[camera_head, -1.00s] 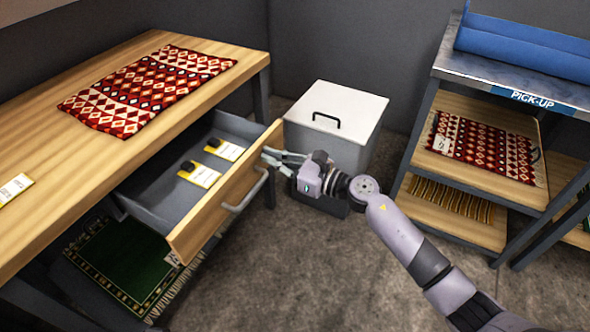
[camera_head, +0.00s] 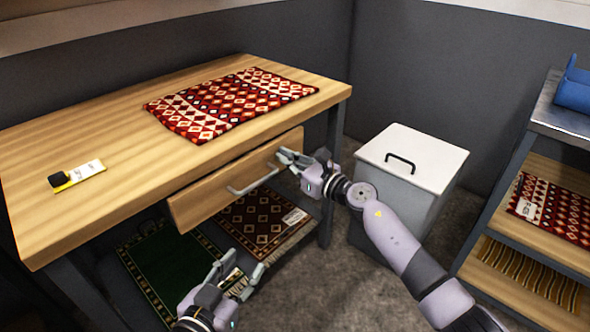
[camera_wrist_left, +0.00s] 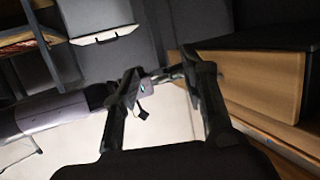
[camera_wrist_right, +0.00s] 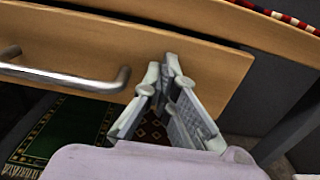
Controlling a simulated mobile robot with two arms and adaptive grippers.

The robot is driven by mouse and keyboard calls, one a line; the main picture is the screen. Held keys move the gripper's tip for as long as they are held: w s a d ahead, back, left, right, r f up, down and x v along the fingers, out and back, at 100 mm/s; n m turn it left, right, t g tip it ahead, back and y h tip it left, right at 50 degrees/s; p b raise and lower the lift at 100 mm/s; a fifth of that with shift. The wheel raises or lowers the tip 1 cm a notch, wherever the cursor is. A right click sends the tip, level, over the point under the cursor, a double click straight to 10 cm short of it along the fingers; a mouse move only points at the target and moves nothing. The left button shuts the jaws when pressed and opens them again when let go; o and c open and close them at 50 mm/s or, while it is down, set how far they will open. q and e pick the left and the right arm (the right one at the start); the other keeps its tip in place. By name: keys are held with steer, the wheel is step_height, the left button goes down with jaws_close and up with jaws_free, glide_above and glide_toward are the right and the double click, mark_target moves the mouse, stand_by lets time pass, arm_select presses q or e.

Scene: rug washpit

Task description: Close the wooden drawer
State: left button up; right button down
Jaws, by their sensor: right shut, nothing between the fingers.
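The wooden drawer (camera_head: 225,185) sits under the workbench top, its front close below the bench edge and its inside hidden. I cannot tell whether a small gap remains. Its metal bar handle (camera_head: 253,181) runs across the front. My right gripper (camera_head: 282,157) is shut and empty, its fingertips at the drawer front right of the handle; the right wrist view shows the fingertips (camera_wrist_right: 171,62) against or very near the wood. My left gripper (camera_head: 243,268) is open and empty, low in front of the bench. The left wrist view shows its fingers apart (camera_wrist_left: 168,78) and the drawer front (camera_wrist_left: 262,80).
A white-lidded bin (camera_head: 410,160) stands right of the bench, and a shelf rack (camera_head: 545,150) further right.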

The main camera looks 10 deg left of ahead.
arm_select(q)
steer(key=r+t, duration=0.2)
steer(key=r, duration=0.1)
steer(key=w+d+r+t+h, duration=0.1)
steer(key=r, duration=0.1)
steer(key=shift+d+r+b, duration=0.1)
steer(key=shift+r+b, duration=0.05)
steer(key=shift+b, duration=0.2)
arm_select(e)
steer(key=shift+x, duration=0.8)
steer(key=shift+r, duration=0.35)
